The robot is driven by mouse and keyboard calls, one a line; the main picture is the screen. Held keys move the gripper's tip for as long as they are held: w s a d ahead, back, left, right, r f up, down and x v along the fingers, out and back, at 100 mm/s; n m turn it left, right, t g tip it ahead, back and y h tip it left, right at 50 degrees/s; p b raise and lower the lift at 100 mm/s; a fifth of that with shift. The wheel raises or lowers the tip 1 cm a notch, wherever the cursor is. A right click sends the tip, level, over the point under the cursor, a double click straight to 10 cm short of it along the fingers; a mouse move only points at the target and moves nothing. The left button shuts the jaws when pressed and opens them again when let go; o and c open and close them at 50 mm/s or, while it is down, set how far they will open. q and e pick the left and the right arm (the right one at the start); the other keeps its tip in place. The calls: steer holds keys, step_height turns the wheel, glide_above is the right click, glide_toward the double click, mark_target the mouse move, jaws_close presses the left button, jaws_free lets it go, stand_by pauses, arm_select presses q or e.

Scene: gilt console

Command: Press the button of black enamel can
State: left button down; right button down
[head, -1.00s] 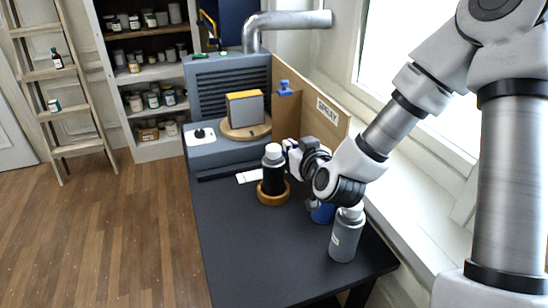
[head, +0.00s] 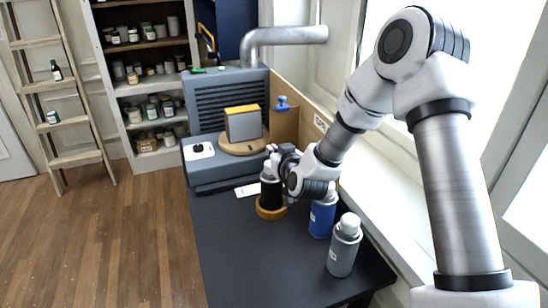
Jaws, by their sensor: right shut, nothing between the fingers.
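The black enamel can (head: 270,194) stands upright in a round wooden holder (head: 271,213) on the dark table. Its pale top is partly hidden by my right gripper (head: 272,154). The right gripper is shut and empty, and its fingertips are at the can's top, over or against it; I cannot tell whether they touch the button. My right arm comes in from the right. My left gripper is not in view.
A blue can (head: 322,218) and a grey can (head: 343,250) stand to the right on the table (head: 235,260). Behind are a grey vented booth (head: 232,105), a yellow-topped block (head: 243,124) on a round wooden stand, and a wooden panel. The table's front left is clear.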

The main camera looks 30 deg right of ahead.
steer(key=shift+s+f, duration=0.1)
steer(key=shift+f, duration=1.45)
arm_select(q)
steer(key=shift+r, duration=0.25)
